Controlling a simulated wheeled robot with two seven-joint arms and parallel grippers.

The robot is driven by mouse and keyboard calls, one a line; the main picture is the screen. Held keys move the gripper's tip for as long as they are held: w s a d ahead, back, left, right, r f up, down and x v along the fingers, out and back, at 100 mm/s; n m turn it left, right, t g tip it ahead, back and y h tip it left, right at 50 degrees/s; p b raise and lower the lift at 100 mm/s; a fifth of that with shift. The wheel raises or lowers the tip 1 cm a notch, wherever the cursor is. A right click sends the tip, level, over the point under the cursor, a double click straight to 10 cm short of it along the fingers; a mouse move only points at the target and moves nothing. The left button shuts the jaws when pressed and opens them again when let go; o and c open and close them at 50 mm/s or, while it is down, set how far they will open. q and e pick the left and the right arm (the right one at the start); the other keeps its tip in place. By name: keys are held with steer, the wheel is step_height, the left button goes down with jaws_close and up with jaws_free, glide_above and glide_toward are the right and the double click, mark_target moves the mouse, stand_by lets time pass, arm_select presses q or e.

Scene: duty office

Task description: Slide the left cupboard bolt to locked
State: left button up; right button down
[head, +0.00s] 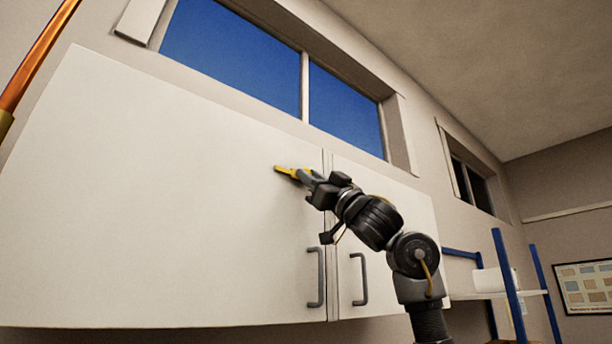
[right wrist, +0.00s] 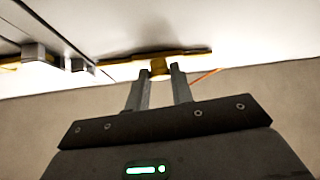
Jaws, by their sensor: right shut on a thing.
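The white cupboard (head: 170,200) hangs on the wall with its two doors shut. A yellow bolt (head: 284,170) lies across the upper part of the left door, near the seam between the doors. My right gripper (head: 299,174) is at the bolt. In the right wrist view the two fingers (right wrist: 160,72) stand on either side of the bolt's yellow knob (right wrist: 160,67) and are shut on it. The yellow bar (right wrist: 195,55) runs to both sides of the knob. In the head view my gripper hides part of the bolt. My left gripper is not in view.
Dark handles hang low on the left door (head: 316,277) and the right door (head: 358,279). A grey bracket (right wrist: 40,57) shows near the door seam in the right wrist view. Windows (head: 235,55) are above the cupboard. A blue-posted shelf (head: 508,285) stands at the right.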

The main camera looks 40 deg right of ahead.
steer(key=shift+s+d+r, duration=0.1)
steer(key=shift+d, duration=0.95)
steer(key=c, duration=1.6)
jaws_free()
steer(key=o, duration=0.4)
steer(key=shift+d, duration=0.25)
steer(key=shift+a, duration=0.1)
steer(key=b+v, duration=0.7)
steer(key=v, duration=0.4)
steer(key=shift+b, duration=0.4)
